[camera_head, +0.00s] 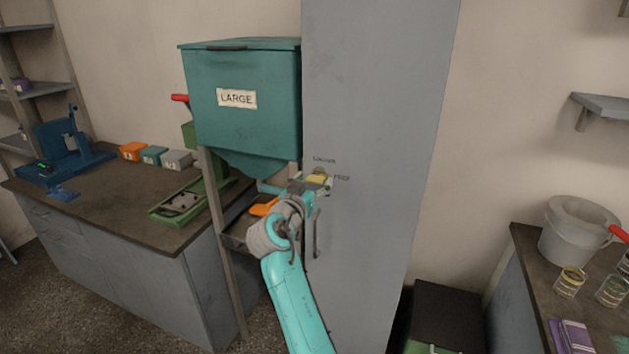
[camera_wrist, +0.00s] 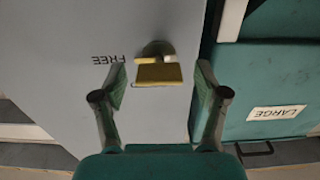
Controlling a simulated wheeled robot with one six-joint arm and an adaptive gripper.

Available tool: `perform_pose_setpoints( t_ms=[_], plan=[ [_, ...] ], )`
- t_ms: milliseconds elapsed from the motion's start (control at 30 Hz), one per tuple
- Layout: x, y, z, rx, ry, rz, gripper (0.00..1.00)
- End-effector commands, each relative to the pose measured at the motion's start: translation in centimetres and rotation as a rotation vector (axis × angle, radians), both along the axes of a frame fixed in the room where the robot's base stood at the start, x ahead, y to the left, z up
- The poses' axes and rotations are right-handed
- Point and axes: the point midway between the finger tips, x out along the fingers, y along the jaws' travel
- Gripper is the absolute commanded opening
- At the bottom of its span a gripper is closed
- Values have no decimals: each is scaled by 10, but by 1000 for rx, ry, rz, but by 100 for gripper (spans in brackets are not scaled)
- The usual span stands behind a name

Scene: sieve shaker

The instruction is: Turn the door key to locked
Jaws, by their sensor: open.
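A yellow key (camera_wrist: 158,74) sits in a round lock on the grey door (camera_head: 378,120). It also shows in the head view (camera_head: 318,177), partly behind my gripper. The label FREE (camera_wrist: 109,60) is beside the key, on its right in the head view. The label LOCKED (camera_head: 324,160) is above the key in the head view. The wrist view is upside down. There, my gripper (camera_wrist: 162,80) is open, with one finger on each side of the key and visible gaps to it. The key's exact angle is hard to tell.
A teal bin (camera_head: 240,110) marked LARGE stands close on the left of the door. A vertical door handle (camera_head: 317,234) is below the key. A bench (camera_head: 125,210) with coloured boxes is at left. A bench with a bucket (camera_head: 577,230) is at right.

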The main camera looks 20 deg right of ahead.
Motion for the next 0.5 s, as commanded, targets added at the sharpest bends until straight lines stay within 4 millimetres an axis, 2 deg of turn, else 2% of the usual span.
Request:
perform_pose_setpoints(
  t_ms=[133,433,467,500],
  plan=[
    [8,-6,0,0,0,0,73],
    [10,-7,0,0,0,1,73],
    [10,-7,0,0,0,1,70],
    [10,-7,0,0,0,1,60]
  ],
)
